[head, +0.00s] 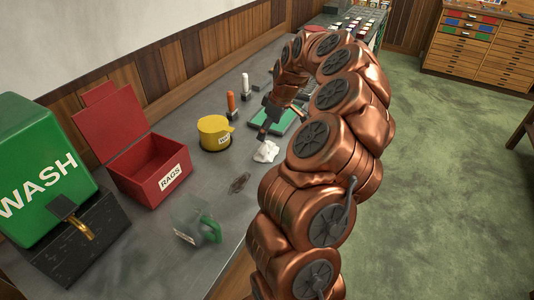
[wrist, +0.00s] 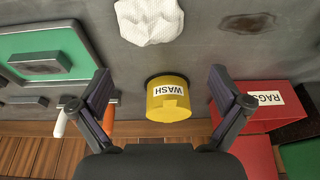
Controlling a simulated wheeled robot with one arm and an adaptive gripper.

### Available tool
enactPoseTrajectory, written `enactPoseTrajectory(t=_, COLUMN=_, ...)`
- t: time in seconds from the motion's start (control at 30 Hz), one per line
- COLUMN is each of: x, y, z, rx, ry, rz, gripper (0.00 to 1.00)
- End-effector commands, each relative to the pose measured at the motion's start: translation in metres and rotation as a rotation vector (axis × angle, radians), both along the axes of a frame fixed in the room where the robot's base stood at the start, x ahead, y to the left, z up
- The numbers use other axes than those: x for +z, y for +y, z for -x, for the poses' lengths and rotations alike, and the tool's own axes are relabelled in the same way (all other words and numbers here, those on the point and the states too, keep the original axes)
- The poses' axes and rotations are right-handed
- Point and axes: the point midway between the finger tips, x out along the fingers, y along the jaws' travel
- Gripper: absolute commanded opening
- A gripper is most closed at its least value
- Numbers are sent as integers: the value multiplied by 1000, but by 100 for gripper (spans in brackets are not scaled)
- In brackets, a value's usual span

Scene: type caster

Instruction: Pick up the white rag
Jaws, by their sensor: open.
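The white rag (head: 266,151) lies crumpled on the grey bench top, right of the yellow can in the head view. In the wrist view the rag (wrist: 150,20) is at the top edge, partly cut off, beyond the fingertips. My gripper (wrist: 157,82) is open and empty, its two dark fingers apart with the yellow WASH can (wrist: 168,98) showing between them. In the head view my gripper (head: 265,133) is above the bench, just behind the rag and apart from it.
An open red RAGS box (head: 150,168) and a green WASH tank (head: 45,175) stand at the left. A dark stain (head: 239,183) and a clear jug with a green handle (head: 198,230) are nearer. A green tray (head: 285,120) and an orange-handled tool (head: 231,102) are farther back.

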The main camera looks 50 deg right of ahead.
Motion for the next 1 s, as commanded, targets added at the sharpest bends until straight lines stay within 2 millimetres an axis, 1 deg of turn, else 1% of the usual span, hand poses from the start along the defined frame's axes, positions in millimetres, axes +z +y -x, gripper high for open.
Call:
enactPoseTrajectory(t=0.03, x=-7, y=-10, z=4, rx=-9, ry=2, rz=4, gripper=100)
enactPoseTrajectory(t=0.1, x=-12, y=-17, z=6, rx=-14, ry=4, rz=7, gripper=100)
enactPoseTrajectory(t=0.2, x=-19, y=-19, z=6, rx=-15, ry=6, rz=8, gripper=100)
enactPoseTrajectory(t=0.4, x=-36, y=-17, z=1, rx=-16, ry=5, rz=10, gripper=100)
enactPoseTrajectory(t=0.63, x=-49, y=-13, z=-3, rx=-14, ry=6, rz=8, gripper=100)
enactPoseTrajectory(t=0.9, x=-80, y=-9, z=-12, rx=-14, ry=6, rz=8, gripper=100)
enactPoseTrajectory(t=1.0, x=-85, y=-9, z=-14, rx=-15, ry=4, rz=10, gripper=100)
